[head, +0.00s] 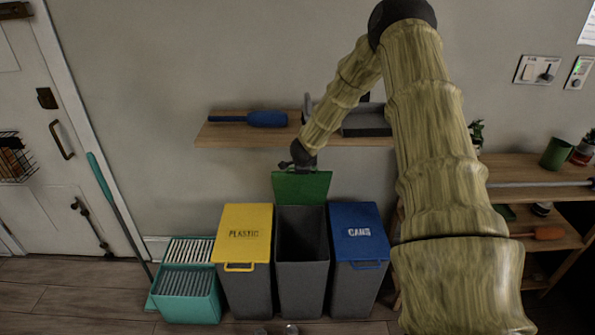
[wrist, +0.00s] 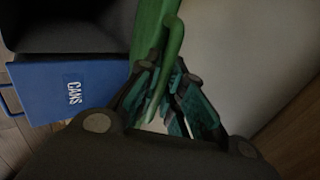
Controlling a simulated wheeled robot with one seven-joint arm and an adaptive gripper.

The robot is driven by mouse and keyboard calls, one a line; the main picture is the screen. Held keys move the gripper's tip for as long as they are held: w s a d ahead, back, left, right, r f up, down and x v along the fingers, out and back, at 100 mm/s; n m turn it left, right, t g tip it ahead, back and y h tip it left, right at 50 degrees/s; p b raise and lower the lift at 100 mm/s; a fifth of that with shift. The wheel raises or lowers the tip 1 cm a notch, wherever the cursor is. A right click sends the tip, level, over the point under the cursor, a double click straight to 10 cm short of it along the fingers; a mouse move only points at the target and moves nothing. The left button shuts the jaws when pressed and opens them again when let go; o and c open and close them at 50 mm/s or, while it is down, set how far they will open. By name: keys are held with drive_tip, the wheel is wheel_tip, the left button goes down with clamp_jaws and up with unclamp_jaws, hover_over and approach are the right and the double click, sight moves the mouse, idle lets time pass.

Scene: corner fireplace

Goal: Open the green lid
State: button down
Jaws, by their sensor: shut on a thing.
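The green lid (head: 301,187) stands raised, nearly upright, at the back of the middle grey bin (head: 301,268). The bin's dark inside shows from above. My gripper (head: 303,160) is at the lid's upper edge in the head view. In the wrist view the lid's green handle (wrist: 172,45) runs down between the fingers of my gripper (wrist: 172,100), which are shut on it. The fingertips themselves are small and partly hidden in the head view.
A yellow-lidded plastic bin (head: 245,232) stands on the left and a blue-lidded cans bin (head: 357,232) on the right, both closed. A teal crate (head: 188,295) is farther left. A wooden shelf (head: 220,134) is on the wall behind my gripper.

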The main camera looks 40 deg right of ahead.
drive_tip(key=c, duration=1.5)
unclamp_jaws()
drive_tip(key=shift+c, duration=0.2)
drive_tip(key=shift+r, duration=0.1)
drive_tip(key=v, duration=1.1)
drive_tip(key=shift+s+r, duration=0.2)
drive_tip(key=shift+r, duration=0.1)
drive_tip(key=shift+a, duration=0.2)
